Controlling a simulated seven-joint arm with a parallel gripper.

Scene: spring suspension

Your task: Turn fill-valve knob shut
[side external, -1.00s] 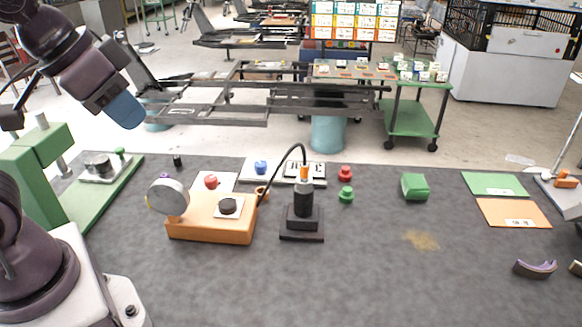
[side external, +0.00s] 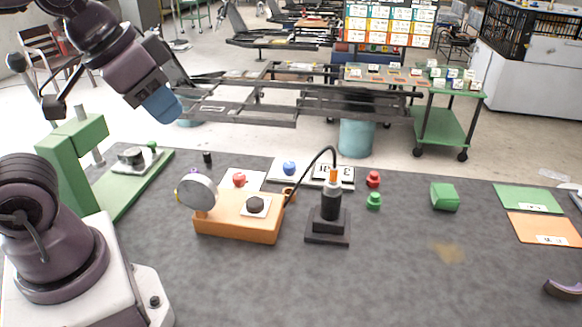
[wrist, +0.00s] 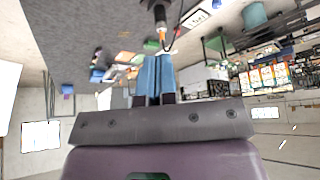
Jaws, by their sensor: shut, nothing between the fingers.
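An orange box (side external: 237,222) stands on the dark mat with a round gauge (side external: 199,192) at its left end. My gripper (side external: 167,110), with blue fingers, is high above the mat, up and left of the box, and touches nothing. In the wrist view my fingers (wrist: 154,78) are shut together and empty. The knob cannot be made out in the wrist view.
A black cylinder post with an orange top (side external: 330,205) stands right of the box, joined by a black hose. A green stand (side external: 75,150) is at left. Red (side external: 373,179) and green (side external: 373,201) knobs and a green block (side external: 445,197) lie further right. The front mat is clear.

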